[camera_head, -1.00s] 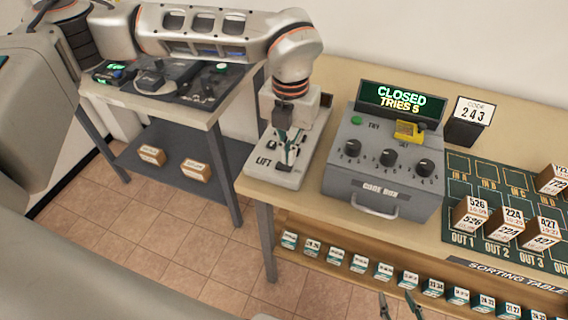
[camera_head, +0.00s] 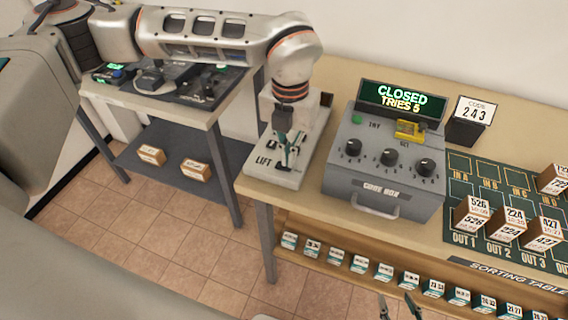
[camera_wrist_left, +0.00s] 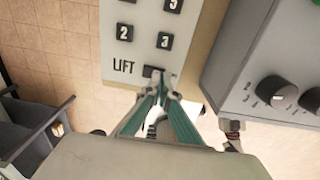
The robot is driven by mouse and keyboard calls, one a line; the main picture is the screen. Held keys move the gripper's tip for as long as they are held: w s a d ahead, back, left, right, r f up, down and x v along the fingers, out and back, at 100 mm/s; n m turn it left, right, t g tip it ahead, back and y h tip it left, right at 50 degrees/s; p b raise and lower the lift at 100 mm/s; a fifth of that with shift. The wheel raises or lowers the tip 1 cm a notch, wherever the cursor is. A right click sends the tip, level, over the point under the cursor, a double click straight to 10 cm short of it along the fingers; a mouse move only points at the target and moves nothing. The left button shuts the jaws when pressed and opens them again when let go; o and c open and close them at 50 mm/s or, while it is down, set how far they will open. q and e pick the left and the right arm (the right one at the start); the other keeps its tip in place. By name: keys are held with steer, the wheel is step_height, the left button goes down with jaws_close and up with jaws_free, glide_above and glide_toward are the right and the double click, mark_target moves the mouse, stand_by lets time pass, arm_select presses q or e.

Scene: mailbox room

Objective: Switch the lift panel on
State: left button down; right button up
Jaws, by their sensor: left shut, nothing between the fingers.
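The lift panel (camera_head: 269,175) is a pale upright-keyed box labelled LIFT at the left end of the sorting table. In the left wrist view the panel (camera_wrist_left: 120,45) shows dark number keys and a dark switch (camera_wrist_left: 153,71) beside the LIFT label. My left gripper (camera_head: 288,160) is shut and empty, pointing down over the panel's near end. In the left wrist view its fingertips (camera_wrist_left: 164,92) are right at the switch; I cannot tell whether they touch it. The fingers partly hide the switch. My right gripper (camera_head: 398,302) shows only its parted fingertips at the bottom edge.
The grey code box (camera_head: 375,207) stands close to the right of the panel, with its display (camera_head: 397,98) reading CLOSED, TRIES 5. A code card (camera_head: 474,110) reads 243. Small boxes (camera_head: 471,214) stand on the green mat. A side table (camera_head: 205,110) is at left.

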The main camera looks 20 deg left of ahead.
arm_select(q)
steer(key=shift+f+b, duration=0.35)
steer(key=shift+f, duration=0.35)
stand_by(0.3)
steer(key=shift+r+p, duration=1.95)
steer(key=shift+r, duration=1.6)
steer(key=shift+s+f, duration=0.1)
